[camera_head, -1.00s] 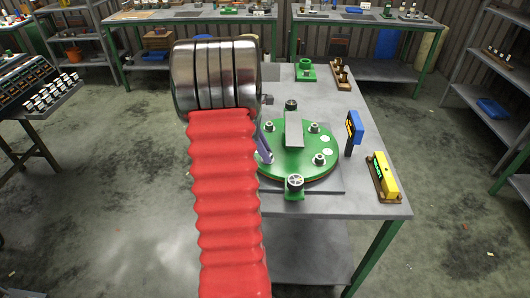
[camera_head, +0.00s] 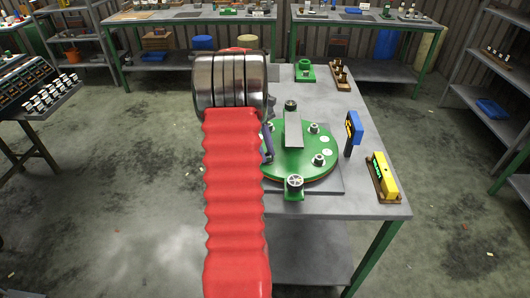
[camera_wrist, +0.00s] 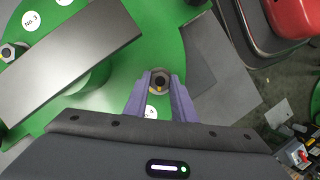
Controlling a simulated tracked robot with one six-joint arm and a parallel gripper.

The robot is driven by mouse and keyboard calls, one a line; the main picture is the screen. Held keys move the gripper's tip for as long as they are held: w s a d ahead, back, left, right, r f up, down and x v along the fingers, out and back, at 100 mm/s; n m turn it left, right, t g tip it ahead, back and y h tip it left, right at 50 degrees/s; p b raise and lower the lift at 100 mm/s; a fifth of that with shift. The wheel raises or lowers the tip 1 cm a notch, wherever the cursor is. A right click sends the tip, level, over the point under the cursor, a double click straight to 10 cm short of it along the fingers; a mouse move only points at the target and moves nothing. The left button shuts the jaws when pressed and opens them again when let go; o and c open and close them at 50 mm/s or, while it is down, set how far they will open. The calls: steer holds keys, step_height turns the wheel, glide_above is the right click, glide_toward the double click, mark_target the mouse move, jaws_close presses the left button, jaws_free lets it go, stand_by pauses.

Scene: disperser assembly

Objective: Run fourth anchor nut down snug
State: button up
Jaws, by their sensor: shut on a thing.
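My gripper (camera_wrist: 160,88) has its two purple fingers closed around a hex nut (camera_wrist: 159,81) near the rim of the green disc (camera_wrist: 190,47). A dark stud end with a small yellow mark shows in the middle of the nut. Another nut (camera_wrist: 10,52) sits on the disc at the far left of the wrist view. In the head view, a purple finger (camera_head: 267,141) shows at the left edge of the green disc (camera_head: 300,166), and my arm hides most of the gripper. Nuts also show on the disc's right side (camera_head: 319,160) and far side (camera_head: 314,128).
A grey bar (camera_head: 294,129) stands over the disc's middle. A green valve-like part (camera_head: 294,187) sits at its near edge. A blue device (camera_head: 354,128) and a yellow device (camera_head: 384,175) stand to the right on the grey table (camera_head: 350,205).

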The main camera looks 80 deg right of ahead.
steer(key=m, duration=0.2)
steer(key=m+t+y, duration=0.1)
steer(key=m, duration=0.2)
steer(key=shift+s+d+m+y, duration=0.2)
steer(key=shift+m+y, duration=0.1)
steer(key=m+t, duration=0.1)
steer(key=m, duration=0.2)
steer(key=m+t, duration=0.1)
steer(key=m, duration=0.1)
steer(key=shift+s+m+t+y, duration=0.2)
steer(key=shift+m+t+y, duration=0.1)
steer(key=shift+m, duration=0.1)
steer(key=o, duration=1.1)
steer(key=shift+c, duration=0.2)
steer(key=shift+d+r, duration=0.1)
steer(key=v, duration=1.3)
steer(key=shift+r, duration=0.2)
